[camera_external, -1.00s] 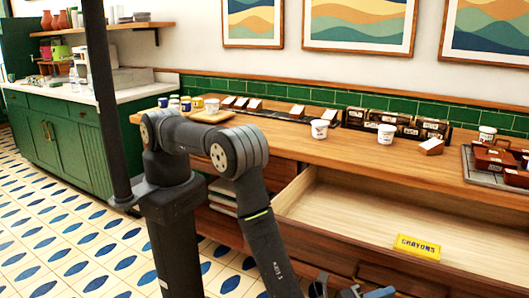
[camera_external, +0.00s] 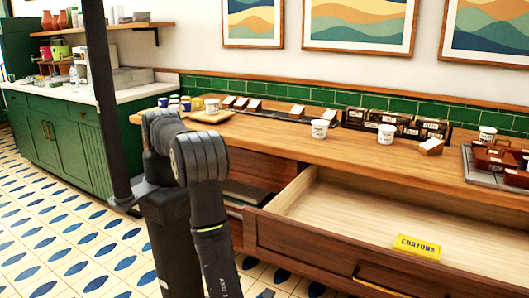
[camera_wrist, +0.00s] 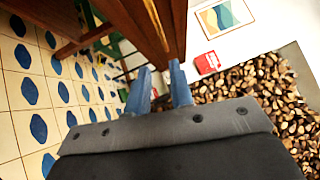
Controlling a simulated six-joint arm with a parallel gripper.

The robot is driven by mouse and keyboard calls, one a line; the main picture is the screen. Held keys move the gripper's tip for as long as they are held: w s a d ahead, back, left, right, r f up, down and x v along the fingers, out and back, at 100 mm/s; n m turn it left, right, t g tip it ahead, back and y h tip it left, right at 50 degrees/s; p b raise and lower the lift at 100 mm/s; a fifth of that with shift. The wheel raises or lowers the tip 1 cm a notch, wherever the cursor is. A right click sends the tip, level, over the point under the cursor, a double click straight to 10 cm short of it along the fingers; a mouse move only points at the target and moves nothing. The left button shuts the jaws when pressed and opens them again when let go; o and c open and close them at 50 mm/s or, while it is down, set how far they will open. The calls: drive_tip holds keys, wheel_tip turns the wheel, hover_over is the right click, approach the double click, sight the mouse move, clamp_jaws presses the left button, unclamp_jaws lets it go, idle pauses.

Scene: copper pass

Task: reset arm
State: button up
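My gripper (camera_wrist: 160,88) shows in the wrist view as two blue fingers standing apart, with nothing visible between them. In the external view my arm bends down in front of the counter, and its end is mostly cut off by the bottom edge.
An open wooden drawer (camera_external: 335,205) juts from the counter (camera_external: 265,135), holding a yellow crayons box (camera_external: 417,246). White tubs (camera_external: 386,134) stand on the counter. The wrist view shows tiled floor (camera_wrist: 25,90), a brown wood edge, a red box (camera_wrist: 207,63) and a wood pile (camera_wrist: 245,85).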

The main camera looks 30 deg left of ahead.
sight(397, 291)
drive_tip(key=x, duration=1.7)
drive_tip(key=shift+w+d, duration=0.1)
drive_tip(key=shift+w, duration=0.15)
drive_tip(key=shift+s, duration=0.1)
drive_tip(key=shift+s+a, duration=0.2)
drive_tip(key=shift+a, duration=0.05)
drive_tip(key=v, duration=1.5)
drive_tip(key=shift+s+a, duration=0.15)
drive_tip(key=shift+s, duration=0.15)
drive_tip(key=shift+x, duration=8.1)
drive_tip(key=shift+w, duration=0.4)
